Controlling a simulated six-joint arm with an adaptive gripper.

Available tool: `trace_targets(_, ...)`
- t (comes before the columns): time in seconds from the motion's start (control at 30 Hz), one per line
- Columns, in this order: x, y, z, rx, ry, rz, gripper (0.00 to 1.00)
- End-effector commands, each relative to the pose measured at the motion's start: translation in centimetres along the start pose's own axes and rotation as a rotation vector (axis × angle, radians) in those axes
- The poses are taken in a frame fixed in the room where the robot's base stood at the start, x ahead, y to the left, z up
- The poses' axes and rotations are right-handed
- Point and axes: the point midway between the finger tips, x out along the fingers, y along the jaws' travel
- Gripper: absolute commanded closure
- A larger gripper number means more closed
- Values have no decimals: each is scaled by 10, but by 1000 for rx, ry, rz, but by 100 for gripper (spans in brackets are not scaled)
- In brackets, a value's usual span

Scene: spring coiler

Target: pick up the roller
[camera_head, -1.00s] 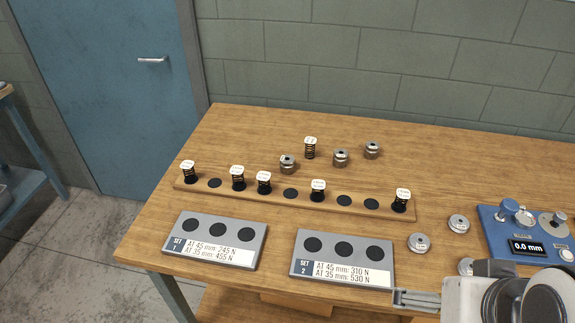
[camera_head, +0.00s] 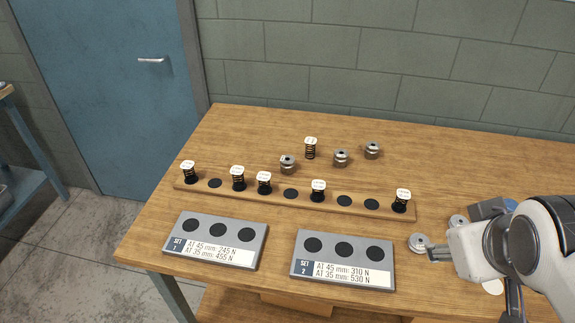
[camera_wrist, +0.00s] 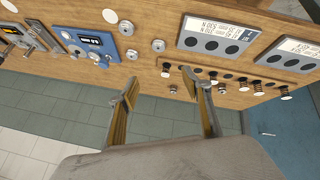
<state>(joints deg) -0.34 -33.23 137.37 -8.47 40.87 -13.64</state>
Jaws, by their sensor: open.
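Several silver metal rollers stand on the wooden bench; the task does not single one out. In the head view, one roller (camera_head: 420,243) stands right of the set 2 plate, just left of my gripper (camera_head: 434,249) in the picture. Another roller (camera_head: 458,221) is partly hidden behind my arm. Three more rollers (camera_head: 341,158) stand behind the rack. In the wrist view my gripper (camera_wrist: 161,79) is open and empty, its fingers wide apart. Rollers (camera_wrist: 158,45) show beyond and between the fingertips. I cannot tell the gripper's height above the bench.
A wooden rack (camera_head: 290,203) holds several labelled springs, and another spring (camera_head: 310,148) stands behind it. Grey plates for set 1 (camera_head: 258,233) and set 2 (camera_head: 386,254) lie in front. A blue gauge device (camera_wrist: 91,43) is mostly hidden by my arm in the head view.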

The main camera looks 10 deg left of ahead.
Motion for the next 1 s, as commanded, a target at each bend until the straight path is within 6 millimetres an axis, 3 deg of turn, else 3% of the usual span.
trace_targets(0.2, 21, 28, -54, -260, 62, 76, 51)
trace_targets(0.5, 51, 52, -129, -629, 142, 177, 51)
trace_targets(0.77, 82, 60, -190, -957, 210, 259, 51)
trace_targets(1.0, 115, 55, -243, -1262, 277, 333, 51)
